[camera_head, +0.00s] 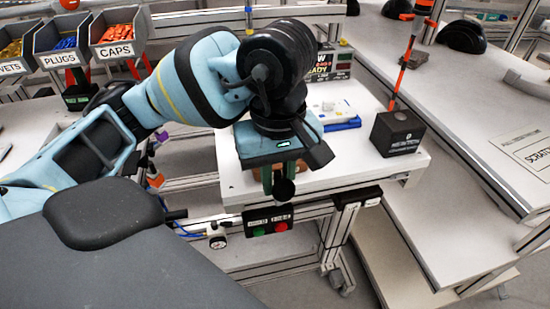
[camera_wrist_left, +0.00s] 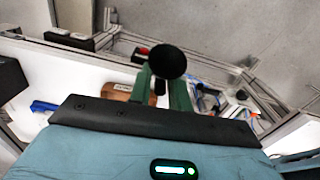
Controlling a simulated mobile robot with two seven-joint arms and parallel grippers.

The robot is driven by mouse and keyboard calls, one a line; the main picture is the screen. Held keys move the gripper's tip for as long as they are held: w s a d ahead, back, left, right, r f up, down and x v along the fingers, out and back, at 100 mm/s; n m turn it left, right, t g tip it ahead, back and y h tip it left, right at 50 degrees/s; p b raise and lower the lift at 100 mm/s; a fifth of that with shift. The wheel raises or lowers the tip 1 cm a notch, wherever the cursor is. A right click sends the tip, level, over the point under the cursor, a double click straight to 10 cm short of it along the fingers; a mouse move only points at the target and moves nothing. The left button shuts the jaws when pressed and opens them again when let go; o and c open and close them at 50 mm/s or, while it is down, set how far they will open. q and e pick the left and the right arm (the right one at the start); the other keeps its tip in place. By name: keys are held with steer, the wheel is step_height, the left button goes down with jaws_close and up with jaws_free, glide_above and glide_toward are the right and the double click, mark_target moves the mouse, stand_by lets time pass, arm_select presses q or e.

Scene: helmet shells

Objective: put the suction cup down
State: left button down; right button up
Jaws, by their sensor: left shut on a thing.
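The suction cup, with a black round head (camera_head: 284,190), hangs between the green fingers of my left gripper (camera_head: 284,178). In the left wrist view the black disc of the suction cup (camera_wrist_left: 167,62) shows between the two fingers of my left gripper (camera_wrist_left: 162,88), which is shut on it. The gripper points down at the front edge of a white bench (camera_head: 345,170), and the cup appears clear of the surface. The cup's grasped part is mostly hidden. My right gripper does not show.
A black box (camera_head: 398,134) with an orange stick and a blue-and-white item (camera_head: 336,118) stand on the bench. A brown block (camera_wrist_left: 118,92) lies near the gripper. A button panel (camera_head: 268,221) hangs below the front edge. Part bins (camera_head: 68,45) stand back left.

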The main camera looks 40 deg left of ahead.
arm_select(q)
steer(key=w+a, duration=0.3)
steer(key=w+a+f, duration=0.1)
steer(key=w+a, duration=0.2)
steer(key=a, duration=0.1)
steer(key=w+a, duration=0.3)
steer(key=shift+w+a+f, duration=0.15)
steer(key=shift+w+a, duration=0.05)
steer(key=shift+a, duration=0.1)
steer(key=shift+w+a+f, duration=0.1)
steer(key=shift+w+a, duration=0.45)
steer(key=shift+a, duration=0.05)
step_height(320, 180, down, 3)
steer(key=shift+a+f+p, duration=0.1)
steer(key=shift+p, duration=0.2)
steer(key=shift+f, duration=0.2)
steer(key=shift+f, duration=0.2)
steer(key=c, duration=1.6)
jaws_free()
